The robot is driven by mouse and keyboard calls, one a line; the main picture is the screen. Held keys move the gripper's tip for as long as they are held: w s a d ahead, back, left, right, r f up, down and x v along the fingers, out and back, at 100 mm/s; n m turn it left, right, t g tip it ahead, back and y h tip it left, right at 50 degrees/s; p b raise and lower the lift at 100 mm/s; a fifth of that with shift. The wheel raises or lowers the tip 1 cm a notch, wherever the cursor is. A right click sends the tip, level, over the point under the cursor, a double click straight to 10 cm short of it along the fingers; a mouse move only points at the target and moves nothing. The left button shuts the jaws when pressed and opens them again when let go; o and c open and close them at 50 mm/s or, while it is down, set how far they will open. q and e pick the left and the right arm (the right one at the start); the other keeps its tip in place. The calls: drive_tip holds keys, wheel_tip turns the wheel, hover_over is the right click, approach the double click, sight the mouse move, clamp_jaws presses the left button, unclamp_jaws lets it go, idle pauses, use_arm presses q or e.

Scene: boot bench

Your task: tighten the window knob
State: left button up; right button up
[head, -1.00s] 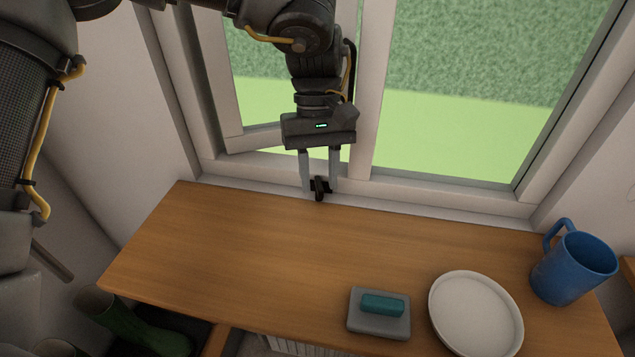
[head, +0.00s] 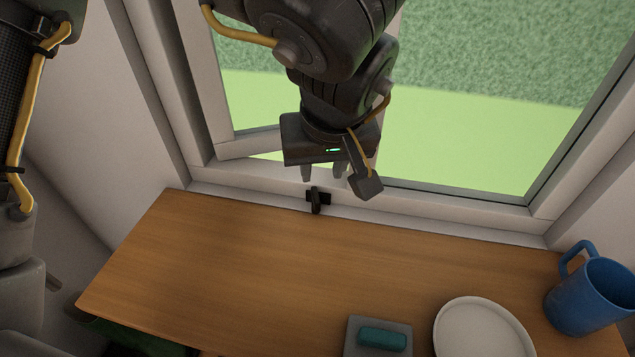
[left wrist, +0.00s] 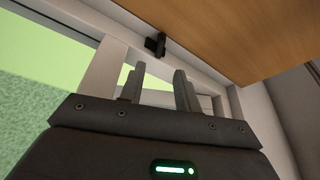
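The window knob (head: 316,199) is a small black handle on the window's lower frame, just behind the bench's back edge. It also shows in the left wrist view (left wrist: 156,44), beyond the fingertips. My left gripper (head: 322,177) is above and behind the knob in the head view, with its fingers parted and apart from the knob. In the left wrist view the fingers (left wrist: 158,72) stand apart with nothing between them. My right gripper is not in view.
The wooden bench top (head: 220,265) is clear at left and centre. A grey dish with a teal bar (head: 382,338), a white plate (head: 482,330) and a blue mug (head: 592,295) stand at right. The left window sash (head: 250,145) is ajar.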

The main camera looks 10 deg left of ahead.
sight(316, 195)
use_arm(q)
drive_tip(key=x, duration=1)
drive_tip(key=shift+w+a+f, duration=0.15)
drive_tip(key=shift+w+a, duration=0.05)
drive_tip(key=shift+w, duration=0.1)
clamp_jaws()
